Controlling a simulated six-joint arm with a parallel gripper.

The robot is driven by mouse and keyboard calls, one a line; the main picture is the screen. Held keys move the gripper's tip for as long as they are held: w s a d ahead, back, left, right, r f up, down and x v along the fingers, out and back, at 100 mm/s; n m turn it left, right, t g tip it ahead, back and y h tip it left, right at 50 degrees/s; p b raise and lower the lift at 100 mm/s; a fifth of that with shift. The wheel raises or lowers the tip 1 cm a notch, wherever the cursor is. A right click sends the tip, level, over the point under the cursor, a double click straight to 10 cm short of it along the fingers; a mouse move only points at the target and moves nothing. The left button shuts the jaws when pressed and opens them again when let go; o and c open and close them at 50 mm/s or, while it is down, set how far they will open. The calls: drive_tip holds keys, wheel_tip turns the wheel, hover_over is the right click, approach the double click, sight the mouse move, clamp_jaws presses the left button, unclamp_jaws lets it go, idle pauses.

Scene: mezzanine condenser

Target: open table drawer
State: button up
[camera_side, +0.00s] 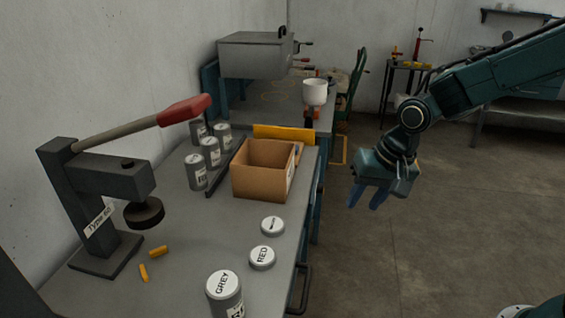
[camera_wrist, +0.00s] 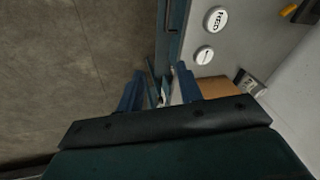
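The grey work table (camera_side: 190,265) fills the left and centre of the side view. A dark bar handle (camera_side: 301,290) sits on its right-hand face, near the bottom of the picture; the drawer front is mostly hidden by the tabletop edge. My gripper (camera_side: 367,196) hangs in the air to the right of the table, fingers pointing down, apart from the handle. In the wrist view my gripper (camera_wrist: 157,92) has its two blue fingers spread, with the table edge (camera_wrist: 181,42) beyond them. Thin dark and pale shapes show between the fingers; I cannot tell what they are.
A second bench with a white cup (camera_side: 314,92) stands behind. The floor right of the table is clear.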

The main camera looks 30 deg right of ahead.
sight(308, 282)
drive_tip(key=w+a+f+m, duration=0.1)
drive_tip(key=w+a+f, duration=0.1)
drive_tip(key=f, duration=0.5)
drive_tip(key=w+a+f+m+g, duration=0.1)
drive_tip(key=w+a+f+m, duration=0.1)
drive_tip(key=f, duration=0.5)
drive_tip(key=shift+w+a, duration=0.3)
drive_tip(key=shift+a, duration=0.3)
drive_tip(key=shift+f, duration=0.2)
drive_tip(key=shift+s+a+x, duration=0.1)
drive_tip(key=shift+s+x, duration=0.05)
drive_tip(key=shift+x, duration=3.25)
drive_tip(key=shift+s+a+x, duration=0.1)
drive_tip(key=shift+a+x, duration=0.05)
drive_tip(key=shift+x, duration=3.2)
clamp_jaws()
